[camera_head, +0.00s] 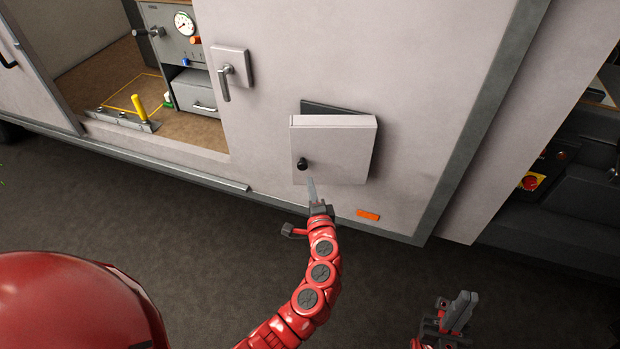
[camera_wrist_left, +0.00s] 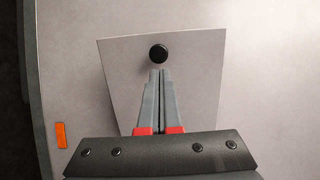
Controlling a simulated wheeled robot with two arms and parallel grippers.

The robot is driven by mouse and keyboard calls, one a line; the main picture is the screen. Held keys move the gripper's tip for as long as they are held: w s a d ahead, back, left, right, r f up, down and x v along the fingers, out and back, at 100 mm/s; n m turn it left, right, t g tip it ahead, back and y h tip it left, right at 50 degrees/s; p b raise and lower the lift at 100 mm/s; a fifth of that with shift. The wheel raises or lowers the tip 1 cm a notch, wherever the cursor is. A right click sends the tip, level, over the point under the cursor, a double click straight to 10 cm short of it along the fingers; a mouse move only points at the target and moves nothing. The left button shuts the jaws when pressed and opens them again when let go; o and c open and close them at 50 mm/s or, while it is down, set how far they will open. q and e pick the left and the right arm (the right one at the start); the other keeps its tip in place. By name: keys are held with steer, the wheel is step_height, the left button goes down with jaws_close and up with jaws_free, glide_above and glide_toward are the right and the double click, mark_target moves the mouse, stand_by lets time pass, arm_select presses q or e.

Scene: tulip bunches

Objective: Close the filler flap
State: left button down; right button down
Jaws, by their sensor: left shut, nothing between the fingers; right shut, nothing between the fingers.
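The filler flap (camera_head: 340,150) is a pale square panel on the side of the vehicle. My right gripper (camera_head: 463,308) is shut and empty, low at the right.
An orange marker (camera_head: 368,215) is on the vehicle wall, right of my left gripper. A door handle (camera_head: 226,82) sticks out up and left of the flap. An open bay (camera_head: 140,100) with a gauge is at the left. The dark ground is clear.

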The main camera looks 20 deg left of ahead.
arm_select(q)
steer(key=shift+w+a, duration=0.35)
steer(key=shift+w, duration=0.3)
